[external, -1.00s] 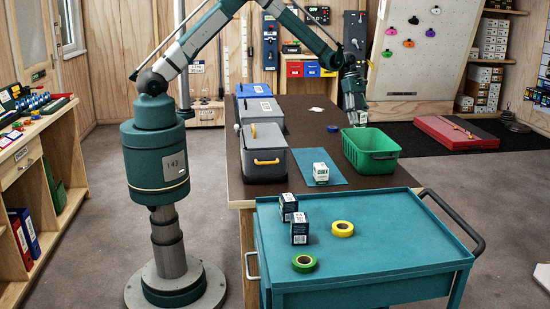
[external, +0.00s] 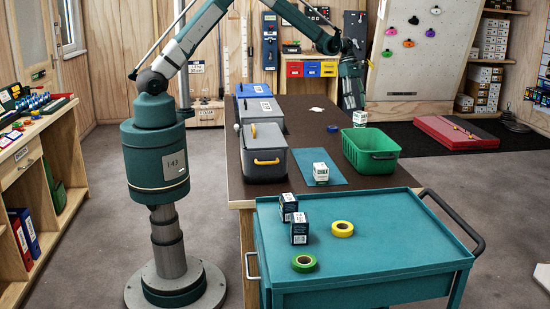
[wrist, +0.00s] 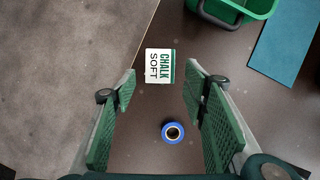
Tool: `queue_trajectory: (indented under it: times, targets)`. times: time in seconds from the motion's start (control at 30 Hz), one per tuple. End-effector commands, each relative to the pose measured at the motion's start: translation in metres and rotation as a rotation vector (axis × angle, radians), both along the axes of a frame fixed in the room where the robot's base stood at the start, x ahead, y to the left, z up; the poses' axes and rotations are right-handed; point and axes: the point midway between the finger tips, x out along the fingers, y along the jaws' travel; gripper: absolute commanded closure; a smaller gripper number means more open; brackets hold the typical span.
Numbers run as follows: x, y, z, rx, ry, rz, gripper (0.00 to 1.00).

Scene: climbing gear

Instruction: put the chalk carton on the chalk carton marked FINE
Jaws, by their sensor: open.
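A white and green chalk carton marked SOFT (wrist: 158,66) stands on the dark table near its edge. It also shows in the external view (external: 360,118), behind the green crate. My gripper (wrist: 161,80) is open and empty above the table, with the carton seen ahead between its fingertips and not held. In the external view my gripper (external: 352,104) is at the far right of the table. Another white chalk carton (external: 320,172) stands on the teal mat (external: 338,181); its smaller lettering is too small to read.
A blue tape roll (wrist: 173,132) lies near the SOFT carton. A grey bin (external: 264,160) is left of the mat. Two dark cartons (external: 299,233) and tape rolls (external: 342,229) sit on the teal cart.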

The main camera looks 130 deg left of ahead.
Motion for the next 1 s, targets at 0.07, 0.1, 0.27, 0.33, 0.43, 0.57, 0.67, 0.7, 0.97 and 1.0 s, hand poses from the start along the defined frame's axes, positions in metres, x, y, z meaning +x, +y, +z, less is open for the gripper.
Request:
queue_trajectory:
  times: [0.07,0.1,0.27,0.33,0.43,0.57,0.67,0.7,0.97,1.0]
  targets:
    - [-0.004,0.002,0.012,0.000,0.000,0.001,0.56]
    - [-0.006,0.003,0.017,0.000,0.000,0.001,0.56]
    - [-0.012,0.005,0.033,0.000,0.000,0.001,0.56]
    - [-0.014,0.006,0.037,0.000,0.000,0.001,0.56]
    - [-0.015,0.006,0.040,-0.001,0.000,0.001,0.56]
    - [-0.015,0.006,0.041,-0.001,0.000,0.000,0.56]
    - [-0.015,0.006,0.041,0.000,0.000,0.000,0.56]
    - [-0.015,0.006,0.041,0.000,0.000,0.000,0.56]
    - [-0.015,0.006,0.041,0.000,0.000,0.000,0.56]
    - [-0.015,0.006,0.041,0.000,0.000,0.000,0.56]
